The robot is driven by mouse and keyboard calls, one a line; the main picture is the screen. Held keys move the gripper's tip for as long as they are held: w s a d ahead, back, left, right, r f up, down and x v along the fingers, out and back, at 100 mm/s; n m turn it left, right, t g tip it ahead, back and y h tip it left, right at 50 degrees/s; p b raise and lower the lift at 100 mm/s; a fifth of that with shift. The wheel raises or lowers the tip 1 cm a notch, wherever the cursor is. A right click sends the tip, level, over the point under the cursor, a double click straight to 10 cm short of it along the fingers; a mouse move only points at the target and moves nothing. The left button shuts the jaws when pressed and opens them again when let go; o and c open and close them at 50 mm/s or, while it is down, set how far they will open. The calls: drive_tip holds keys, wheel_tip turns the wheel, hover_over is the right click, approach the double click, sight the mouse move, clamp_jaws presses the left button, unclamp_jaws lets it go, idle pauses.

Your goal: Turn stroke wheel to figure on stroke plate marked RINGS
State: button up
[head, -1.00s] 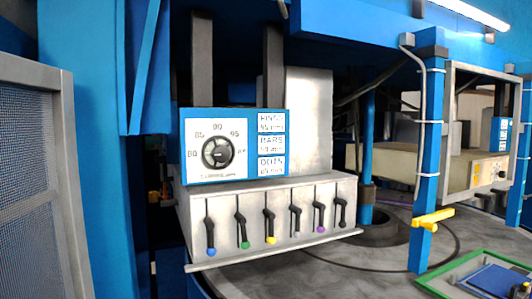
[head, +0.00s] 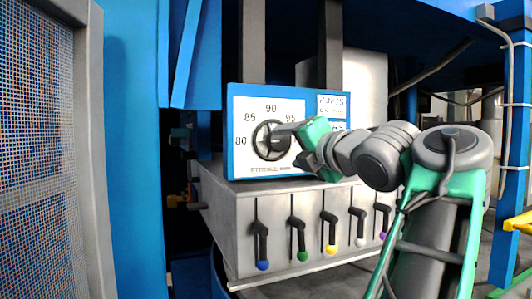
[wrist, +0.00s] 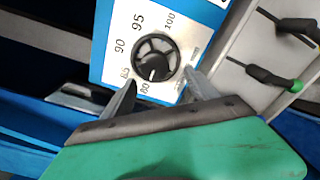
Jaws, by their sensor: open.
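The stroke wheel (head: 268,140) is a black round knob on a white dial face with figures from 80 upward, on a blue panel. In the wrist view the wheel (wrist: 157,60) is whole, and a pale mark on it points roughly toward 80. The stroke plate (head: 332,104) is at the panel's upper right; its top label seems to read RINGS, but its figure is too blurred to read. My arm hides the lower labels. My gripper (head: 288,138) is at the wheel's right side. In the wrist view my open gripper (wrist: 160,92) has its fingertips either side of the wheel's near edge; contact is unclear.
Several levers with coloured knobs, such as the blue one (head: 262,264), hang on the grey box (head: 300,210) below the panel. A mesh guard (head: 40,160) stands at the left and a blue post (head: 508,150) at the right.

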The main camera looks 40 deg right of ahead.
sight(282, 141)
drive_tip(key=w, duration=0.2)
drive_tip(key=w+d+n+p, duration=0.1)
drive_tip(key=w, duration=0.1)
drive_tip(key=w+d+r+n, duration=0.1)
drive_tip(key=w, duration=0.1)
drive_tip(key=shift+w+p, duration=0.15)
drive_tip(key=shift+p, duration=0.15)
drive_tip(key=c, duration=1.4)
